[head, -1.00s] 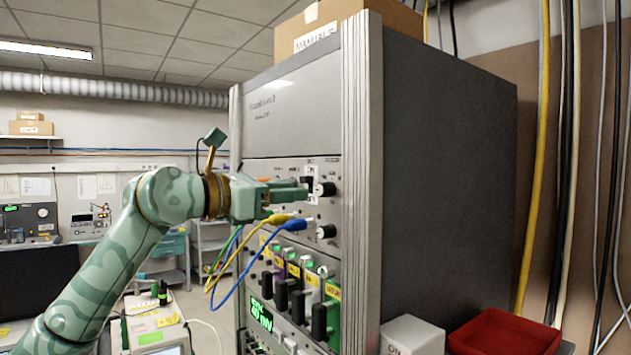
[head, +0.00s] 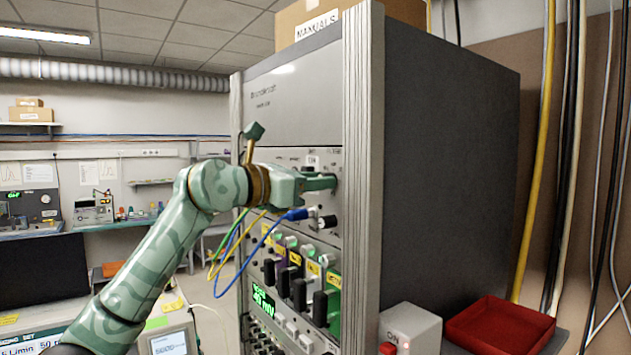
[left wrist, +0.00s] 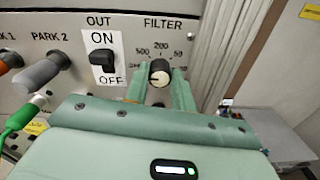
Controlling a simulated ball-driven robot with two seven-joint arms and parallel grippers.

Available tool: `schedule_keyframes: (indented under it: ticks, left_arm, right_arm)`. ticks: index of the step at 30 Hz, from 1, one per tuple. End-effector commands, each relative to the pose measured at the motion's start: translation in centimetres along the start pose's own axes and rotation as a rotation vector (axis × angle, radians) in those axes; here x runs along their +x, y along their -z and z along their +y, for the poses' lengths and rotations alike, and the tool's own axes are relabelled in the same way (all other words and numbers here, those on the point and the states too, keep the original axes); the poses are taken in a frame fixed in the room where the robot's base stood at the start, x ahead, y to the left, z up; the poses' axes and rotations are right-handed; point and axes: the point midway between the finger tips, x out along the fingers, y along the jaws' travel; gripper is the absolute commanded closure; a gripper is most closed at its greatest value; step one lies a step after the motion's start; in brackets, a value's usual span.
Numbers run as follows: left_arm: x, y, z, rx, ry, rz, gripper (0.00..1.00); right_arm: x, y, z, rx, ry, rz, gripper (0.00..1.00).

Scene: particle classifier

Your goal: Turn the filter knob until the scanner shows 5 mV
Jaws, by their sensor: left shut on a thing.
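The filter knob (left wrist: 159,73) is a black knob with a pale face under the word FILTER, its scale marked 500, 200, 50 and more. My left gripper (left wrist: 159,88) has one finger on each side of the knob and is shut on it. In the head view, my left gripper (head: 331,182) reaches the panel's upper right and hides the knob. The scanner display (head: 263,299) glows green lower on the rack; its small text seems to read 40 mV. I cannot tell exactly where the knob's mark points. My right gripper is not in view.
An ON/OFF switch (left wrist: 103,60) sits left of the knob, and another black knob (head: 327,222) sits below. Blue, yellow and green cables (head: 233,243) hang from the panel under my arm. A white ON box (head: 410,330) and red tray (head: 500,324) stand at the right.

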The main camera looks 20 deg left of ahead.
Motion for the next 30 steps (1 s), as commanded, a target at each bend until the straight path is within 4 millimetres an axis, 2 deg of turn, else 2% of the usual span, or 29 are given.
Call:
schedule_keyframes:
  ticks: [11,30]
  left_arm:
    - [0.0,-0.1,0.0,0.143,-0.001,0.003,0.98]
    - [0.0,-0.1,-0.1,0.643,0.001,0.006,0.98]
  right_arm:
    - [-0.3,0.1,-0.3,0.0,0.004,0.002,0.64]
    - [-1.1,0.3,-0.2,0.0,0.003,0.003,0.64]
